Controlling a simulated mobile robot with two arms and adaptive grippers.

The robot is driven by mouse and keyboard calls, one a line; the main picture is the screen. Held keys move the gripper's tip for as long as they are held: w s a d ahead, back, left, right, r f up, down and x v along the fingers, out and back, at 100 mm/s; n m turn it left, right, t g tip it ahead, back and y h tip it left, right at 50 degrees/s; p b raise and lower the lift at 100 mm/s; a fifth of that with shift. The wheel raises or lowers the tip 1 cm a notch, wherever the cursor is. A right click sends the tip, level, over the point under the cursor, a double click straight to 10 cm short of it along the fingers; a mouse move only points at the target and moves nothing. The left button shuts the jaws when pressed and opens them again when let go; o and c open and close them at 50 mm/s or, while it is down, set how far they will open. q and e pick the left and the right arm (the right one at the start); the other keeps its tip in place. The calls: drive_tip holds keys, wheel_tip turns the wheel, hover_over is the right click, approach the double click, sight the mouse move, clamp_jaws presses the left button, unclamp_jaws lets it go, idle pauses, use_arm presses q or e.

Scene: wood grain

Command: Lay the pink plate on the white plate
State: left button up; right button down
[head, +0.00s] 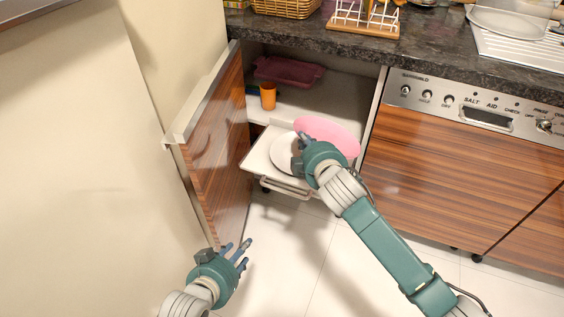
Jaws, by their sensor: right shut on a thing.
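The pink plate (330,131) is in the head view at the open cabinet, tilted. My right gripper (302,140) is shut on its near left edge. The white plate (284,153) lies on a pulled-out white shelf (258,157) of the cabinet, just left of and below the pink plate. My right gripper and the pink plate hide its right part. I cannot tell whether the two plates touch. My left gripper (241,254) is low in the view over the floor, away from both plates, with its fingers spread and empty.
An orange cup (268,96) and a dark red tray (288,72) are inside the cabinet. The open wooden door (213,150) stands on the left. A dishwasher (470,165) is on the right. The dark countertop (350,45) runs above. The floor in front is clear.

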use_arm(q)
wheel_tip(320, 180, up, 8)
drive_tip(key=t+b, duration=0.2)
drive_tip(key=b, duration=0.4)
drive_tip(key=shift+w+t+h, duration=0.2)
drive_tip(key=shift+t+h, duration=0.1)
drive_tip(key=shift+h, duration=0.1)
use_arm(e)
drive_tip(key=w+a+f+n+y, duration=0.1)
drive_tip(key=w+a+f+n, duration=0.2)
drive_tip(key=a, duration=0.3)
drive_tip(key=shift+w+a+f+n+t, duration=0.35)
drive_tip(key=shift+f+n, duration=0.15)
drive_tip(key=shift+f, duration=0.2)
use_arm(q)
drive_tip(key=shift+d+r, duration=0.15)
use_arm(e)
drive_tip(key=shift+s, duration=0.1)
